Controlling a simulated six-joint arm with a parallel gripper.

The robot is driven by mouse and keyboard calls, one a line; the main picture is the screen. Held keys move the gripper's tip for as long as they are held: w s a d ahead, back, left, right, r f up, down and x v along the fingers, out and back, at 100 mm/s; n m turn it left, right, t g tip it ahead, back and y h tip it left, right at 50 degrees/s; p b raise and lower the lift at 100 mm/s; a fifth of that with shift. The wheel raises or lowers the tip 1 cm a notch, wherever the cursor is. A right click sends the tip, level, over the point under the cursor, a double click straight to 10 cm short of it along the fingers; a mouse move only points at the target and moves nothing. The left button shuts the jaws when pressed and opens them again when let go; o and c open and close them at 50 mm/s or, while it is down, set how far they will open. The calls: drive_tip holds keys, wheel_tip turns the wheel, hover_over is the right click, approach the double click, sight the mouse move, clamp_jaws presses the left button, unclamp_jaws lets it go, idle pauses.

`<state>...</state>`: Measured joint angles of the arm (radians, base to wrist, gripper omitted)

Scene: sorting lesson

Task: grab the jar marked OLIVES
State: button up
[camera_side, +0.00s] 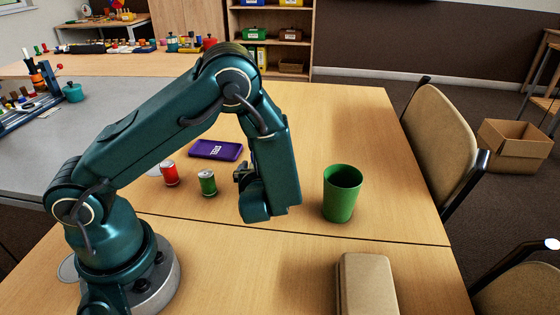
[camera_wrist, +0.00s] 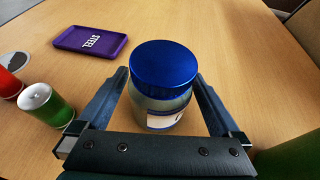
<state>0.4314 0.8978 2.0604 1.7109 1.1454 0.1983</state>
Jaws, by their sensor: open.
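A jar with a blue lid (camera_wrist: 163,68) stands upright on the table in the wrist view. Its body is pale, and only a sliver of its label (camera_wrist: 163,119) shows, so I cannot read the word on it. My gripper (camera_wrist: 160,76) is open, with one finger on each side of the jar. I cannot tell whether either finger touches it. In the side view my gripper (camera_side: 246,178) is low over the table, and my arm hides nearly all of the jar.
A green can (camera_side: 207,183) and a red can (camera_side: 169,173) stand left of my gripper. A purple tray marked STEEL (camera_wrist: 72,45) lies behind them. A green cup (camera_side: 341,196) stands to the right. A tan case (camera_side: 366,285) lies in front. The table's back right is clear.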

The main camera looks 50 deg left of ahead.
drive_tip(key=shift+x, duration=1.1)
drive_tip(key=shift+c, duration=0.3)
drive_tip(key=c, duration=1.3)
drive_tip(key=shift+o, duration=0.2)
drive_tip(key=shift+r, duration=0.1)
